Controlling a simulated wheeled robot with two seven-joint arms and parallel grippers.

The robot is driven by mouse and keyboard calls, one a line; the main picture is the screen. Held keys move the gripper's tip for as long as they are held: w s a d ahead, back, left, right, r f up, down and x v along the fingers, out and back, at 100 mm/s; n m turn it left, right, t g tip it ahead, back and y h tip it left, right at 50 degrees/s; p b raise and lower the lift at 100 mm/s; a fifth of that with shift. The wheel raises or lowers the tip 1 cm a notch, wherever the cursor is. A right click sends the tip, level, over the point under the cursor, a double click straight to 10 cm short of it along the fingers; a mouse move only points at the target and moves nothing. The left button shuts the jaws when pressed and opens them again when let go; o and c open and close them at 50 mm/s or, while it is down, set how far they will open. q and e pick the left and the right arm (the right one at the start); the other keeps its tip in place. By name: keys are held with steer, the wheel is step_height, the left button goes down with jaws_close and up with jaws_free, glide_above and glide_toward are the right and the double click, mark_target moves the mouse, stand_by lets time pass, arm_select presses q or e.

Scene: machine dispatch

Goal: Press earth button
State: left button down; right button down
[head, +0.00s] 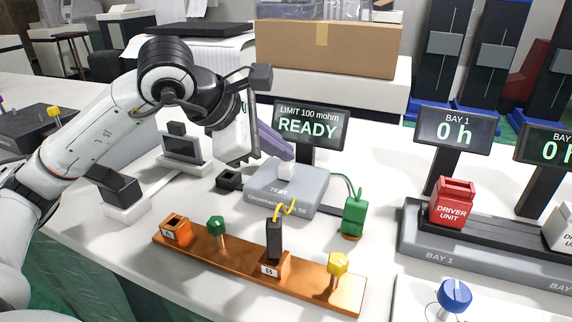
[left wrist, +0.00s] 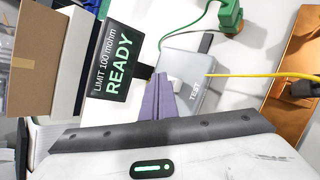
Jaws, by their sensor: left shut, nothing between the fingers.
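A grey tester box (head: 262,190) marked TEST stands mid-table, with a white button (head: 286,170) on top. The box also shows in the left wrist view (left wrist: 205,65), with the white button (left wrist: 174,85) beside the fingertips. My left gripper (head: 288,153) has its purple fingers together and empty, just above and behind the button. It shows in the left wrist view too (left wrist: 160,78). I cannot tell whether the fingertips touch the button. A screen (head: 307,125) behind reads LIMIT 100 mohm, READY. My right gripper is not in view.
A copper bar (head: 325,285) in front holds a black probe (head: 274,240) with a yellow lead, and green and yellow knobs. A green clamp (head: 354,217) stands right of the tester. A red driver unit (head: 453,203) sits in the bay at right. A cardboard box (head: 330,50) is behind.

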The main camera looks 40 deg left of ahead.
mark_target(280, 167)
arm_select(q)
steer(key=shift+f+b, duration=0.6)
steer(key=shift+f, duration=0.05)
stand_by(0.4)
stand_by(0.4)
steer(key=shift+r+p, duration=0.85)
steer(key=shift+r, duration=0.2)
step_height(280, 167, up, 5)
steer(key=p, duration=0.4)
stand_by(0.5)
